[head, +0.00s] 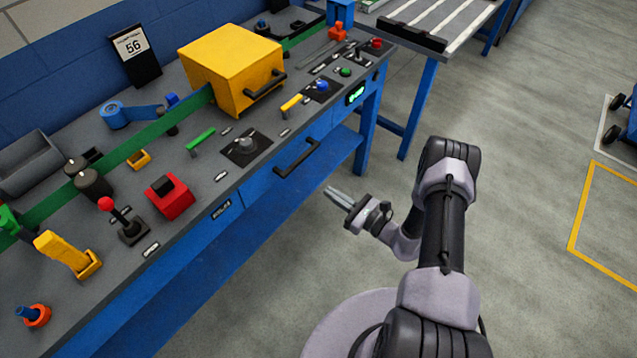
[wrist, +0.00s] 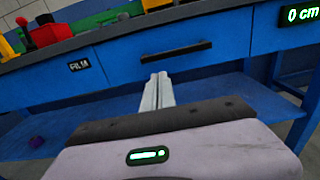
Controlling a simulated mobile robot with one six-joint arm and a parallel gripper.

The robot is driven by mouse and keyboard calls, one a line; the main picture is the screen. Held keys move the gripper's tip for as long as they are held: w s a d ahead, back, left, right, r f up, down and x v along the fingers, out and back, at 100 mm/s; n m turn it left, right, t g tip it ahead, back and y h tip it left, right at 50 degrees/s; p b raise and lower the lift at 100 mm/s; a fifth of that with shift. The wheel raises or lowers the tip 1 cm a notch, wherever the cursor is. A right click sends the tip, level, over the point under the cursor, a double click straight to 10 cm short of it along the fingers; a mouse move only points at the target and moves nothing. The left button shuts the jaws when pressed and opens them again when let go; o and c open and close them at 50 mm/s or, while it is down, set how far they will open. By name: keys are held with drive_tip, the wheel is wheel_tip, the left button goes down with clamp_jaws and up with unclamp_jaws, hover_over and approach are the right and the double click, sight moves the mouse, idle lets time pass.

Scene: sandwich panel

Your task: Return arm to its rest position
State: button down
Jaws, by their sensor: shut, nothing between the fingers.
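My gripper (head: 333,196) is in front of the workbench in the head view, apart from it and pointing toward its front face. Its two grey fingers lie side by side and are shut with nothing between them. In the wrist view the shut fingers (wrist: 158,92) point at the blue bench front, below a dark drawer handle (wrist: 176,50). My arm is bent, with its upper links raised above my round base in the head view.
The workbench (head: 228,190) carries a yellow box (head: 225,62), a red block (head: 168,200), a red-knobbed lever (head: 120,220) and several controls. A blue lower shelf (head: 335,150) runs beneath. A slatted table (head: 440,25) stands behind. Grey floor (head: 530,140) to the right is clear.

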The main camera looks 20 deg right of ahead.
drive_tip(key=s+a+r+n+g+y, duration=0.1)
drive_tip(key=s+a+r+n+g, duration=0.15)
drive_tip(key=r+n+g, duration=0.4)
drive_tip(key=s+a+r+n+g+y, duration=0.1)
drive_tip(key=a+r+n+g, duration=0.2)
drive_tip(key=r, duration=0.6)
drive_tip(key=s+a+r+n+g+y, duration=0.1)
drive_tip(key=s+a+r+n+g, duration=0.15)
drive_tip(key=a+r+n, duration=0.4)
drive_tip(key=s+d+r+n+t+h, duration=0.3)
drive_tip(key=s+r+n+h, duration=0.5)
drive_tip(key=s+r, duration=0.9)
drive_tip(key=s+d+h, duration=0.1)
drive_tip(key=h, duration=0.2)
drive_tip(key=shift+h, duration=0.3)
drive_tip(key=shift+s+d, duration=0.15)
